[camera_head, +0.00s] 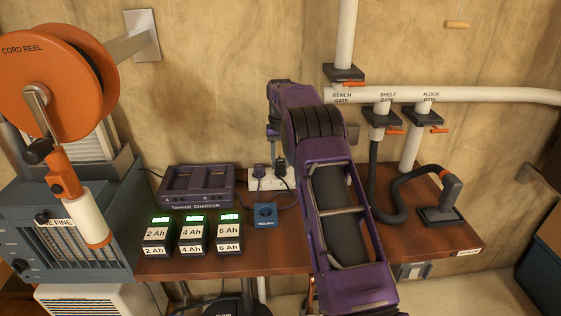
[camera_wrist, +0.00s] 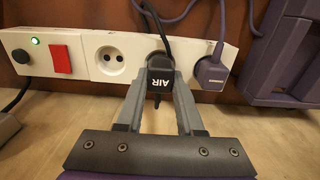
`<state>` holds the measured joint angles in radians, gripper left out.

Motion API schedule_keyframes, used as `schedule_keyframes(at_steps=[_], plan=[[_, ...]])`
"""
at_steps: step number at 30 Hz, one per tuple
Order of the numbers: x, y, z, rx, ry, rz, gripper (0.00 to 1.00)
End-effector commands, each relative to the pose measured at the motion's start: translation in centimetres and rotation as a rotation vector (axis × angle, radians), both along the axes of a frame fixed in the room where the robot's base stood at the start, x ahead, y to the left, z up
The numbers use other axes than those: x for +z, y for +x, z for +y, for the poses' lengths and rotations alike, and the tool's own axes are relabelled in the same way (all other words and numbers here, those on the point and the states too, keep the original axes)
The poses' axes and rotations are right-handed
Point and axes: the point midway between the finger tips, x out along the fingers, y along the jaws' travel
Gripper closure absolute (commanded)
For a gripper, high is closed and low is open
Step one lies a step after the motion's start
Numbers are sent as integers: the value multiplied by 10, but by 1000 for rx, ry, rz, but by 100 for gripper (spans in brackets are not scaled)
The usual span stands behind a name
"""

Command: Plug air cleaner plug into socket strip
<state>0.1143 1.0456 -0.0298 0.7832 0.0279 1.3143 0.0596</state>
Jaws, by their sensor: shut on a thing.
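The white socket strip (camera_wrist: 83,42) runs across the top of the wrist view, with a green light, a red switch and an empty round socket. My gripper (camera_wrist: 160,88) is shut on the black air cleaner plug (camera_wrist: 160,82), marked AIR, which reads upside down. The plug is in front of the socket beside the empty one; I cannot tell how deep it sits. Its black cord runs up past the strip. In the head view, my gripper (camera_head: 277,150) is above the strip (camera_head: 262,183), and my arm hides the strip's right part.
A purple-grey plug (camera_wrist: 212,73) fills the neighbouring socket. The charger (camera_head: 197,186) stands left of the strip, with a blue box (camera_head: 265,215) and battery packs (camera_head: 192,235) in front. A black hose (camera_head: 377,190) lies right of my arm.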

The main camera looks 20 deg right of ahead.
Motion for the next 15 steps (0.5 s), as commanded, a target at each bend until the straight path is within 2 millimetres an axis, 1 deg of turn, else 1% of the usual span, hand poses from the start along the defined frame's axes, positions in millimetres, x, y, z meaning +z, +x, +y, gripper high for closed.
schedule_keyframes(at_steps=[8,15], plan=[[2,0,-1,-1,-1,-2,100],[11,0,-1,-1,-1,-2,100]])
